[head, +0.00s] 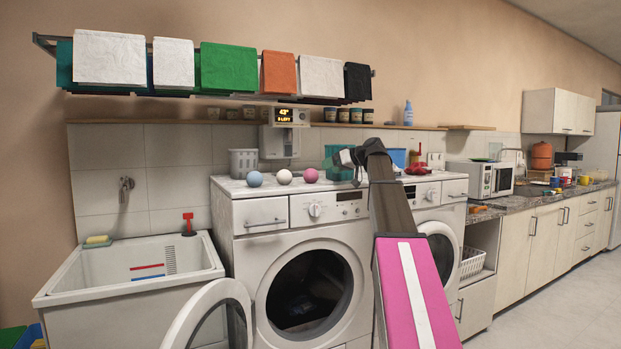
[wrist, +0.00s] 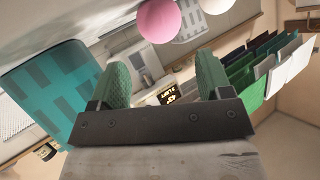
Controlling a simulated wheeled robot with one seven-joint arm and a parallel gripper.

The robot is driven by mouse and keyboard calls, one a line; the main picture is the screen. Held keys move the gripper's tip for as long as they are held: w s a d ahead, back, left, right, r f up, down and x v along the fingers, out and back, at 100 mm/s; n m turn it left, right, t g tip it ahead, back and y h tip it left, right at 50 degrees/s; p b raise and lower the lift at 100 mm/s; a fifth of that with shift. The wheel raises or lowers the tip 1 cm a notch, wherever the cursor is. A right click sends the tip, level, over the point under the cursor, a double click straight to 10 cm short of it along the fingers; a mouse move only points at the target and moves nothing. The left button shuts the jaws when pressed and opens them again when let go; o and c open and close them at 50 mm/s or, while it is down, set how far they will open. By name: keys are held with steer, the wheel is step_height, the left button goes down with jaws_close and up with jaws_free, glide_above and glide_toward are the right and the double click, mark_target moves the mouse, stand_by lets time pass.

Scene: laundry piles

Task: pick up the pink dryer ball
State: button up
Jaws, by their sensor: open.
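The pink dryer ball (head: 311,175) sits on top of the left washing machine, at the right end of a row with a white ball (head: 284,177) and a blue ball (head: 255,179). My gripper (head: 343,157) is to the right of the pink ball and a little higher, apart from it. In the wrist view, my gripper (wrist: 161,64) has its two green fingers spread with nothing between them. The pink ball also shows there (wrist: 159,20), beyond the fingertips near the top edge, with part of the white ball (wrist: 215,5) beside it.
A teal container (head: 334,172) stands close by my gripper, and it fills the left of the wrist view (wrist: 40,95). Folded towels (head: 229,68) hang on a rack above. The left machine's door (head: 212,318) is open.

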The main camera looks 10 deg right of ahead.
mark_target(314, 183)
steer(key=x, duration=0.8)
steer(key=shift+w+a+f, duration=0.2)
steer(key=shift+a, duration=0.05)
steer(key=shift+c, duration=0.3)
steer(key=c, duration=0.6)
